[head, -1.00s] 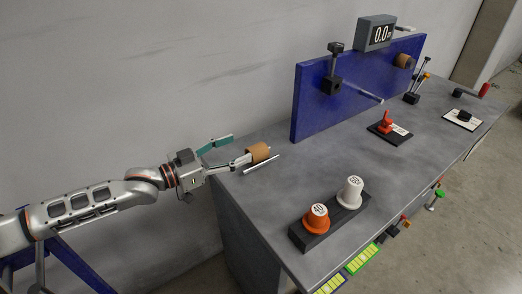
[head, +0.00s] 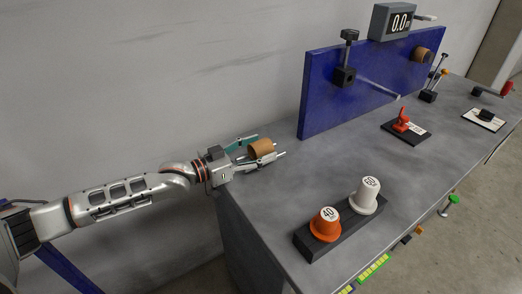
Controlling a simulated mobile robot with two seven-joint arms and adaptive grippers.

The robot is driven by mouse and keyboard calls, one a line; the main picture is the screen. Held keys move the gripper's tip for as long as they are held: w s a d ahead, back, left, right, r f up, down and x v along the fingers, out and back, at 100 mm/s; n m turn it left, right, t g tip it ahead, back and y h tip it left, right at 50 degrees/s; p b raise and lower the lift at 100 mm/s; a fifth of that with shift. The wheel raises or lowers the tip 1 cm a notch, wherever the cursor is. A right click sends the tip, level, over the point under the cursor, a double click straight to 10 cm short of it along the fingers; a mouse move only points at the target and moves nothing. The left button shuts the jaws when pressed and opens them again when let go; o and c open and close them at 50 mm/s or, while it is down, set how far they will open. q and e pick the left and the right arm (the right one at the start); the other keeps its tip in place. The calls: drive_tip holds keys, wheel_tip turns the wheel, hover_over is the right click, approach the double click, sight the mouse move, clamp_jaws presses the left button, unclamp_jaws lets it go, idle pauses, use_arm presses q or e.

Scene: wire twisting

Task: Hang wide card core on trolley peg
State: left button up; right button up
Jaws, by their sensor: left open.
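A brown card core (head: 260,148) lies on its side at the left end of the grey bench. My left gripper (head: 258,150) reaches in from the left and is open. Its teal finger is on the far side of the core and its grey finger on the near side. I cannot tell whether either finger touches it. A second brown core (head: 422,55) is at the right end of the blue panel. No trolley peg can be made out for certain. My right gripper is not in view.
The blue upright panel (head: 325,110) carries a clamp with a long rod (head: 375,87). A red toggle (head: 402,122) stands further right. The middle of the bench is clear.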

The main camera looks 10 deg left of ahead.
use_arm(q)
drive_tip(key=shift+w+d, duration=0.2)
drive_tip(key=shift+w, duration=0.05)
drive_tip(key=c, duration=1.1)
